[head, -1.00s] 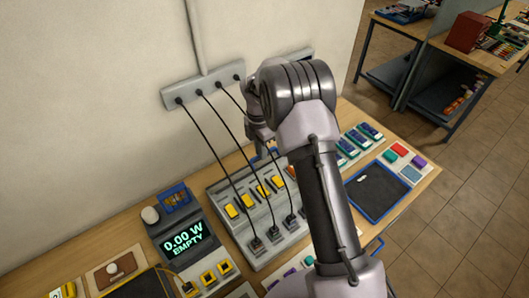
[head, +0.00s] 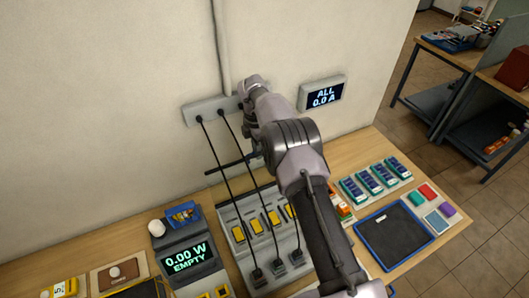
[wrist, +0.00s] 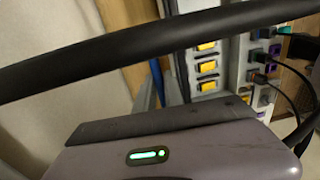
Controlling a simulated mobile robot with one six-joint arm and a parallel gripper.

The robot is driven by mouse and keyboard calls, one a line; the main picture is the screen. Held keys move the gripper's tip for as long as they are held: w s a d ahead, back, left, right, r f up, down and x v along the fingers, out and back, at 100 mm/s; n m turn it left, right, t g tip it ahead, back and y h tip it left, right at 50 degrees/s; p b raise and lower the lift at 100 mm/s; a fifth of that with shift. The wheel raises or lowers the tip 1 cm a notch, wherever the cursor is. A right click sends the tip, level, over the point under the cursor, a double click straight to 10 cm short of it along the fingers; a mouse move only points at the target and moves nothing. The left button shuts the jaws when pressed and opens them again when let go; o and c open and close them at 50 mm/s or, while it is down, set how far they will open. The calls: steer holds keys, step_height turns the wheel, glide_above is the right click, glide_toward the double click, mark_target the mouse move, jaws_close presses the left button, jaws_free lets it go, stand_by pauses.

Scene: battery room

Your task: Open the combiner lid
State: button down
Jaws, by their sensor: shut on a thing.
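A grey panel (head: 266,248) with yellow switches stands on the bench below my arm; it also shows in the wrist view (wrist: 226,70). Black cables run from its plugs up to a grey wall box (head: 193,111). A thick dark rod (head: 228,164) sticks out leftward from behind my arm, raised above the panel. A dark bar (wrist: 140,57), apparently the same rod, crosses the wrist view close to the camera. My gripper's body (wrist: 170,155) shows below it. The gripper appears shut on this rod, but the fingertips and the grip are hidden. I cannot make out a lid plate.
A wall display (head: 323,95) reads ALL 0.0 A. A meter (head: 186,257) reading 0.00 W EMPTY stands left of the panel. A blue-edged dark tray (head: 394,236) and several green modules (head: 376,178) are at right. The wall is close behind my arm.

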steer(key=shift+w+a+f, duration=0.1)
steer(key=shift+w+f, duration=0.1)
steer(key=shift+w, duration=0.15)
steer(key=c, duration=1.5)
jaws_free()
steer(key=shift+w, duration=0.1)
steer(key=shift+o, duration=0.2)
steer(key=shift+r, duration=0.1)
step_height(320, 180, up, 18)
steer(key=w+p, duration=0.1)
steer(key=p, duration=1.3)
steer(key=shift+a+f, duration=0.15)
steer(key=shift+f, duration=0.1)
steer(key=shift+f, duration=0.1)
